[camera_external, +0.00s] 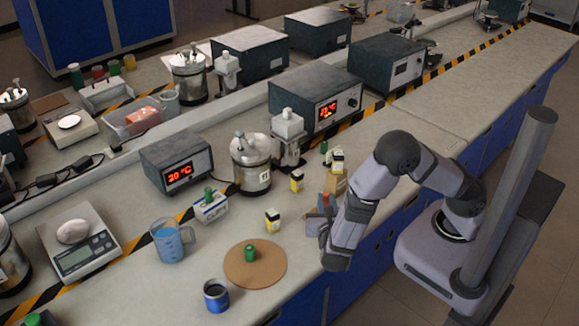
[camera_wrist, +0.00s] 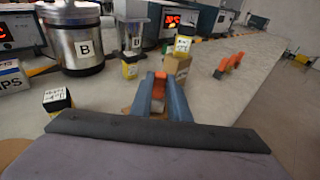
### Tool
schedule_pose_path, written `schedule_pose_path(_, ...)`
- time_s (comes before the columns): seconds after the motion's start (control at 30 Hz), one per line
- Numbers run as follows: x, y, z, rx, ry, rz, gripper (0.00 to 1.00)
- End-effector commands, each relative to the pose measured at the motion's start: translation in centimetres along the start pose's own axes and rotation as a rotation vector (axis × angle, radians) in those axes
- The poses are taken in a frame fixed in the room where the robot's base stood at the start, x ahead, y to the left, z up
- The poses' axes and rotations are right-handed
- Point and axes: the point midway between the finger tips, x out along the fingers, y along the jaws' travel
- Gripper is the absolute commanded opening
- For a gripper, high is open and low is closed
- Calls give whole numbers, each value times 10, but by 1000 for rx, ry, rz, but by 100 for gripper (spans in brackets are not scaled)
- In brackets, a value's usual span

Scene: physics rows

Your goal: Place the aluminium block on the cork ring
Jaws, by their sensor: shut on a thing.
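The cork ring (camera_external: 238,279) looks like a flat round brown disc on the bench, with a small green object (camera_external: 249,252) standing on it. My gripper (camera_external: 320,226) is low over the bench near its front edge, right of the cork ring and apart from it. In the wrist view, my gripper (camera_wrist: 164,98) is shut on a small orange-topped thing (camera_wrist: 160,82) between its blue-grey fingers. The fingers hide most of it, so I cannot tell whether it is the aluminium block. I cannot make out an aluminium block elsewhere for certain.
A dark blue cup (camera_external: 216,297) and a blue beaker (camera_external: 172,241) stand left of the cork ring. A yellow-and-white vial (camera_external: 272,220) stands behind it. A tan box (camera_external: 335,183) is behind my gripper. Orange pieces (camera_wrist: 230,65) lie to the right.

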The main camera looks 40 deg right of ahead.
Motion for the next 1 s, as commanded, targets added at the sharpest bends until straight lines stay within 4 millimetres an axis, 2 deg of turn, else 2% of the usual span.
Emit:
schedule_pose_path(0.37,1,0,-4,1,0,0,0)
schedule_pose_path(0.4,0,0,-3,1,1,0,25)
schedule_pose_path(0.43,0,0,-3,1,1,0,32)
schedule_pose_path(0.47,0,0,-3,1,1,0,35)
schedule_pose_path(0.87,-1,0,2,1,0,1,35)
schedule_pose_path(1.0,-15,1,-1,3,1,5,35)
